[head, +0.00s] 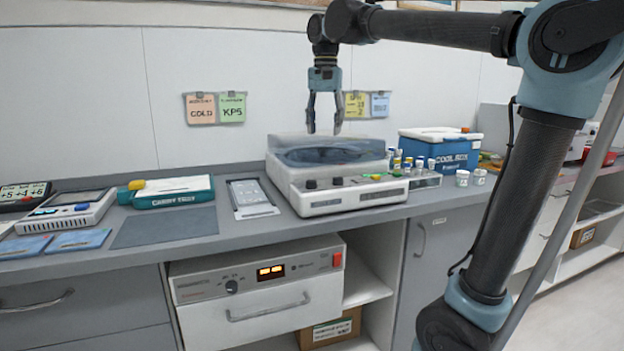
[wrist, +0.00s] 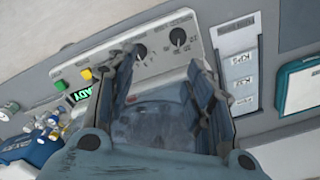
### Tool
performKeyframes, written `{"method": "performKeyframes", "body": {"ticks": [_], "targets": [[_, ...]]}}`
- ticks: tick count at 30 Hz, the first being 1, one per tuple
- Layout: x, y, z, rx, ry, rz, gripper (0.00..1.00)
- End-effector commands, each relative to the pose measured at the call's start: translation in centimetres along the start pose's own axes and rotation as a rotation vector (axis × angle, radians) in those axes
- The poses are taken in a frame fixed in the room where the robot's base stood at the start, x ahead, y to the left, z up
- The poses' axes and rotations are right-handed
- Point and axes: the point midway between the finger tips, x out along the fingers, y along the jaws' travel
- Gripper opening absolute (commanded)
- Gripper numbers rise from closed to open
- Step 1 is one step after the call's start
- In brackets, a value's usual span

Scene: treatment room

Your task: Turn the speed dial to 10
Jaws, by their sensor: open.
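A white centrifuge (head: 335,198) with a clear lid stands on the counter. Its sloped front panel has two black dials, a left dial (head: 311,184) and a right dial (head: 337,181). In the wrist view the same two show as one dial (wrist: 178,37) and another dial (wrist: 140,50), each with a scale too small to read. Which of them is the speed dial I cannot tell. My gripper (head: 324,130) is open and empty, pointing down above the lid, apart from both dials. In the wrist view my gripper (wrist: 165,70) has its fingers spread over the lid.
Small vials (head: 420,166) and a blue cool box (head: 440,148) stand right. A grey tray (head: 251,198) lies left. A drawer unit (head: 258,290) below has another knob (head: 231,286).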

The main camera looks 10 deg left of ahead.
Motion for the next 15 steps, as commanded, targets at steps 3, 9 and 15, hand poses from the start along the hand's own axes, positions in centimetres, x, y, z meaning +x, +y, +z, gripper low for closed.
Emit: {"method": "performKeyframes", "body": {"ticks": [3,9,15], "targets": [[-1.4,-2.5,0.4,0.000,-0.007,0.007,0.48],[-1.7,-3.8,0.7,0.006,-0.010,0.011,0.48],[0.8,-3.7,0.7,0.007,-0.010,0.011,0.48]]}}
